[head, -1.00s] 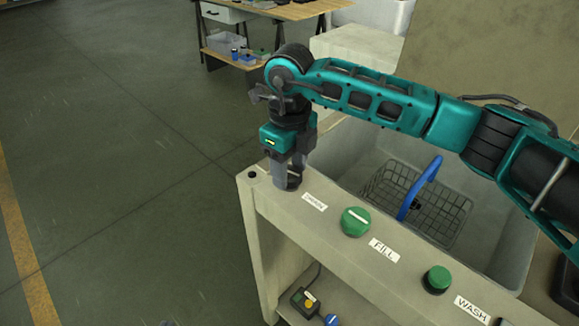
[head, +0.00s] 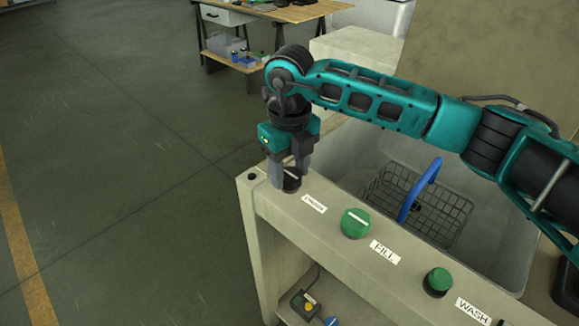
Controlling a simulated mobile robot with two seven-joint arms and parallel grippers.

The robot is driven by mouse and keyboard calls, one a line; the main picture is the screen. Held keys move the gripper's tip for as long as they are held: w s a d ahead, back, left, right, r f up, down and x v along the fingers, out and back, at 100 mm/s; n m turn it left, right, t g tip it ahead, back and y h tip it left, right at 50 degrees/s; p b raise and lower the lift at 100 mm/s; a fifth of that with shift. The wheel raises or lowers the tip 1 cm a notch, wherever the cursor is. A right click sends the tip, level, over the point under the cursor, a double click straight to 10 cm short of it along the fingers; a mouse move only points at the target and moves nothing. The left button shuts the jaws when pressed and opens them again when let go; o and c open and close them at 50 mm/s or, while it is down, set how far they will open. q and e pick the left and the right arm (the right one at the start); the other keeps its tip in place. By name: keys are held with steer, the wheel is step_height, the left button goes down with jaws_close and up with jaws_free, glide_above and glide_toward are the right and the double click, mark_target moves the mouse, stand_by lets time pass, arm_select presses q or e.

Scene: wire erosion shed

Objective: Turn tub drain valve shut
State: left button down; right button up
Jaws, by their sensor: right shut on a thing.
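The tub drain valve is a dark round knob (head: 291,181) with a pale line on top, at the left end of the tub's front ledge (head: 262,198). A small label (head: 314,204), too blurred to read surely, lies to its right. My right gripper (head: 290,179) points down from above, with one finger on each side of the knob, shut on it. The fingers hide part of the knob's sides. My left gripper is not in view.
A green FILL knob (head: 355,223) and a green WASH knob (head: 437,281) stand further along the ledge. A wire basket with a blue handle (head: 419,190) sits in the tub (head: 345,160). A pendant control (head: 304,303) lies on the lower shelf.

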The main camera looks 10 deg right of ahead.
mark_target(290, 174)
steer(key=o, duration=1)
steer(key=shift+o, duration=0.2)
steer(key=shift+r, duration=0.1)
step_height(290, 174, up, 13)
steer(key=shift+f, duration=0.2)
